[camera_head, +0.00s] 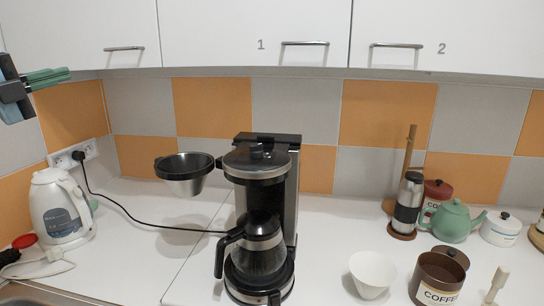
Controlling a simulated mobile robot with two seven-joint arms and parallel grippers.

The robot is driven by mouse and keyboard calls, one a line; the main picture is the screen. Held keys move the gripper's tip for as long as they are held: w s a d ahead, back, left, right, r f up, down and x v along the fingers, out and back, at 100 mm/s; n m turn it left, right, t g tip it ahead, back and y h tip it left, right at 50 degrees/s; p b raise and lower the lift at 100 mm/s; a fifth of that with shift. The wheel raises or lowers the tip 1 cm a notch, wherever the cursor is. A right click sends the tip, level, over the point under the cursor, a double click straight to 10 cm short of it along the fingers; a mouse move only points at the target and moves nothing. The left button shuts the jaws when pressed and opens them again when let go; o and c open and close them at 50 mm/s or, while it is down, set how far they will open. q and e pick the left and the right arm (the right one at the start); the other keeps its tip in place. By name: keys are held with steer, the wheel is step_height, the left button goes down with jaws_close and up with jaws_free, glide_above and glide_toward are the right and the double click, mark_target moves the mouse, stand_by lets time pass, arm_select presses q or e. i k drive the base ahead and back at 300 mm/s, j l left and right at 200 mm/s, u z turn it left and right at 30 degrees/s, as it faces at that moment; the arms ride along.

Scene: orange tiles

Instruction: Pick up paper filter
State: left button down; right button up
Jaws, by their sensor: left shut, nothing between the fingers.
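A white cone-shaped paper filter (372,272) stands open side up on the white counter, right of the coffee maker (258,165) and left of the coffee canister. My left gripper (66,74), with green fingers, is at the upper left edge of the view. It is shut and empty, high above the kettle and far from the paper filter. My right gripper is not in view. A black and silver filter basket (186,184) is out to the left of the coffee maker, above the counter. The glass carafe (262,250) sits on the coffee maker's base.
An open brown coffee canister (440,278) and a white-handled tool (494,286) stand right of the filter. A grinder (408,205), green teapot (453,222) and lidded pots are behind. A kettle (60,210) and black cord are left. White cupboards (220,30) hang above.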

mark_target(372, 273)
steer(key=k+l, duration=0.7)
steer(key=l, duration=0.05)
